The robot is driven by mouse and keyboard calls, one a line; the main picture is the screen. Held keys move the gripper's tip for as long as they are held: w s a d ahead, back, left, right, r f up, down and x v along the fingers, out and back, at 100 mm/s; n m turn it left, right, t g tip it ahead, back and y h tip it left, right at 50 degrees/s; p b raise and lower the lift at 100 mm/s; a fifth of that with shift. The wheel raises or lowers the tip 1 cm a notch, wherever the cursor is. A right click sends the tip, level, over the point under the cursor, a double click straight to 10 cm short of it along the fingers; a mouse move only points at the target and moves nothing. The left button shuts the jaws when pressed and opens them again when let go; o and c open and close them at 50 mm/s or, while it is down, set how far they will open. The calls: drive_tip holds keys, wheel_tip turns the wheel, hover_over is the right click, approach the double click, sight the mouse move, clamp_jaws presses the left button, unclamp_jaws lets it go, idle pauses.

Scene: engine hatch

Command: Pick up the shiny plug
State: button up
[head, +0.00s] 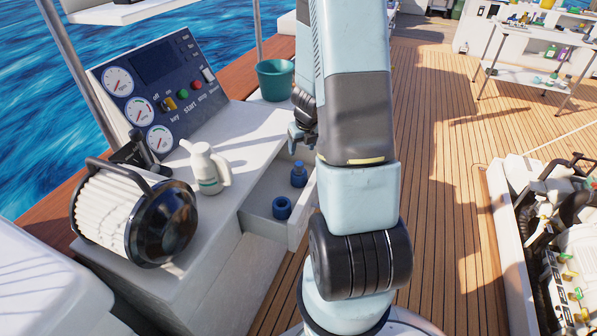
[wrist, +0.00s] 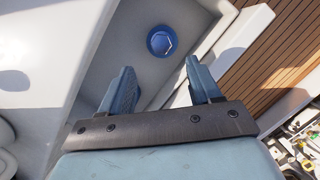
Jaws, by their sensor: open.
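Two blue plug-like pieces lie in the open white drawer (head: 262,222). One (head: 299,174) is upright with a narrower top, and the other (head: 282,208) is low and round with a dark recess. I cannot tell for certain which is the shiny plug. The wrist view shows one blue piece (wrist: 161,41) with a bright hexagonal face, ahead of my fingertips and apart from them. My gripper (wrist: 162,82) is open and empty, pointing down into the drawer. In the head view my gripper (head: 300,135) is above the drawer's far end, partly hidden by my arm.
A gauge panel (head: 160,85) and green bucket (head: 275,79) are behind. The engine hatch (head: 560,230) is at right; wooden deck (head: 450,170) between is clear.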

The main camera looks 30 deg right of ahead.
hover_over(300, 164)
drive_tip(key=s, duration=0.1)
drive_tip(key=shift+a+f, duration=0.15)
drive_tip(key=shift+f, duration=1)
drive_tip(key=shift+a+f, duration=0.1)
drive_tip(key=shift+f, duration=1)
drive_tip(key=shift+s+x, duration=0.2)
drive_tip(key=shift+x, duration=2.5)
drive_tip(key=shift+d, duration=0.1)
clamp_jaws()
